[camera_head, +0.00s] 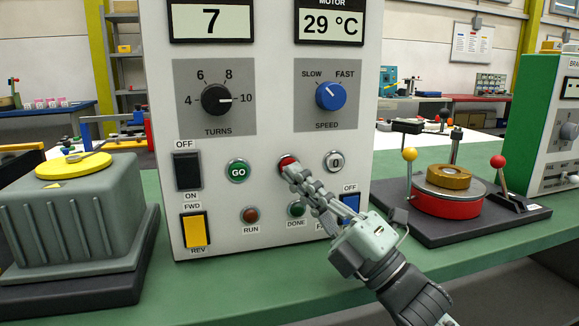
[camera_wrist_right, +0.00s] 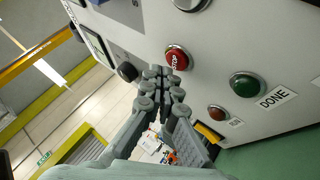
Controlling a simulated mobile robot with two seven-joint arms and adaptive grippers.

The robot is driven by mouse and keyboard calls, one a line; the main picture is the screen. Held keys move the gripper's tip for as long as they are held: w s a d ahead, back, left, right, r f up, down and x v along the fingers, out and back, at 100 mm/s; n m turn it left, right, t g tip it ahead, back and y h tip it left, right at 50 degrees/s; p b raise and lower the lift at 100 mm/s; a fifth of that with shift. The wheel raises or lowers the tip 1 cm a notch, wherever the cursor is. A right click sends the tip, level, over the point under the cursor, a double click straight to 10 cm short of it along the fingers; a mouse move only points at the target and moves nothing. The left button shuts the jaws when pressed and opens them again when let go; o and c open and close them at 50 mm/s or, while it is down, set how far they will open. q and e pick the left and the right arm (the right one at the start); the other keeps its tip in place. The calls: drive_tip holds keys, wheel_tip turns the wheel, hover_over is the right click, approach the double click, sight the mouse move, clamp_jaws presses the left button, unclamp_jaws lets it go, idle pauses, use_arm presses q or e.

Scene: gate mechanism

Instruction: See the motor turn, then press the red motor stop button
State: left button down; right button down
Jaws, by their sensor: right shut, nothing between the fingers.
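The white control panel (camera_head: 272,225) stands upright in the middle of the head view. The red stop button (camera_head: 286,162) is partly hidden behind my right fingertips. In the right wrist view the red button (camera_wrist_right: 177,58), marked STOP, shows just past the fingertips. My right gripper (camera_head: 292,172) is shut and empty, its tips at the button; I cannot tell if they touch or press it. The right gripper (camera_wrist_right: 162,76) also shows in the wrist view. A grey finned motor housing (camera_head: 75,215) with a yellow disc (camera_head: 75,165) on top stands at left. My left gripper is not in view.
The green GO button (camera_head: 237,171) and a "0" button (camera_head: 334,161) flank the red button. RUN (camera_head: 250,214) and DONE (camera_head: 297,209) lamps sit below. The display (camera_head: 211,21) reads 7. A device with coloured knobs (camera_head: 445,205) stands on the green table (camera_head: 250,285) at right.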

drive_tip(key=shift+s, duration=0.1)
drive_tip(key=s, duration=0.1)
drive_tip(key=s+d, duration=0.1)
drive_tip(key=s, duration=0.2)
drive_tip(key=shift+s+d, duration=0.3)
drive_tip(key=shift+s, duration=0.05)
idle(0.6)
